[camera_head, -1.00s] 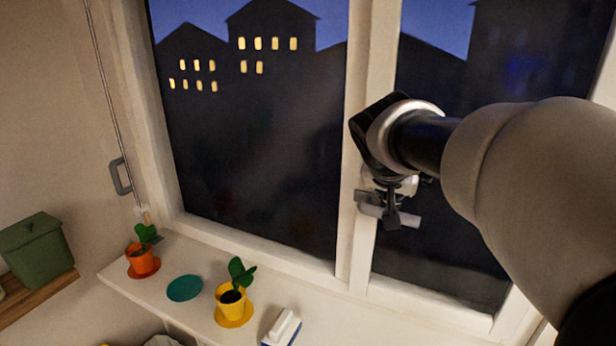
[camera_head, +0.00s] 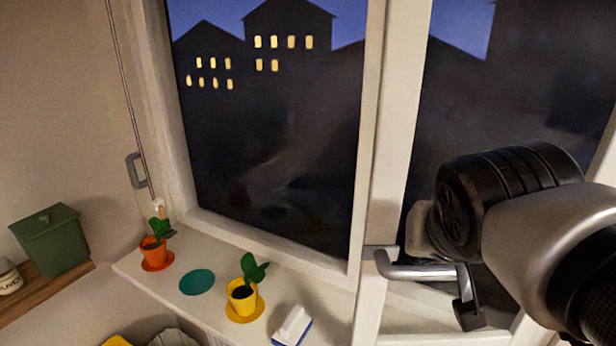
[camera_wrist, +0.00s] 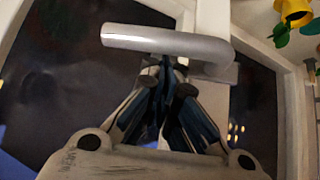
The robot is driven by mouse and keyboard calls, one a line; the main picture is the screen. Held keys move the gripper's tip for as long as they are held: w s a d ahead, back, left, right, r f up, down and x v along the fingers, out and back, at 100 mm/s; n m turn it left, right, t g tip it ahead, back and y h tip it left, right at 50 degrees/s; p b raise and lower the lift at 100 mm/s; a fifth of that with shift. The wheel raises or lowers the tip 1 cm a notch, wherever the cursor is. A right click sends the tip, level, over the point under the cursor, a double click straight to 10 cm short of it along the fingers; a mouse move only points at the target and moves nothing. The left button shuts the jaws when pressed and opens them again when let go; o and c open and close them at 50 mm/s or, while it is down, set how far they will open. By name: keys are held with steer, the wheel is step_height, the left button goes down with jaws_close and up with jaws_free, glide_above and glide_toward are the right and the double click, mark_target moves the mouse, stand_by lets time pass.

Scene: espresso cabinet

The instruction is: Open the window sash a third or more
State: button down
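The window sash (camera_head: 398,130) is the right pane's white frame. Its left stile looks to stand slightly inward of the fixed frame beside it. The silver lever handle (camera_head: 425,268) on that stile points right, roughly level, and crosses the wrist view (camera_wrist: 165,42). My gripper (camera_head: 467,300) is at the handle's free end, with a dark finger hanging below it. In the wrist view my gripper's fingers (camera_wrist: 172,80) converge close together, their tips at the handle's edge. They look shut against or behind the handle; a clamp around it is not visible.
On the sill (camera_head: 215,315) stand an orange pot (camera_head: 154,252), a teal disc (camera_head: 197,282), a yellow pot (camera_head: 242,296) and a white-and-blue block (camera_head: 292,326). A green canister (camera_head: 50,240) is on a wooden shelf at left. A grey cord cleat (camera_head: 134,170) hangs on the wall.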

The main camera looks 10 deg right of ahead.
steer(key=shift+s+d, duration=0.2)
steer(key=shift+s, duration=2.55)
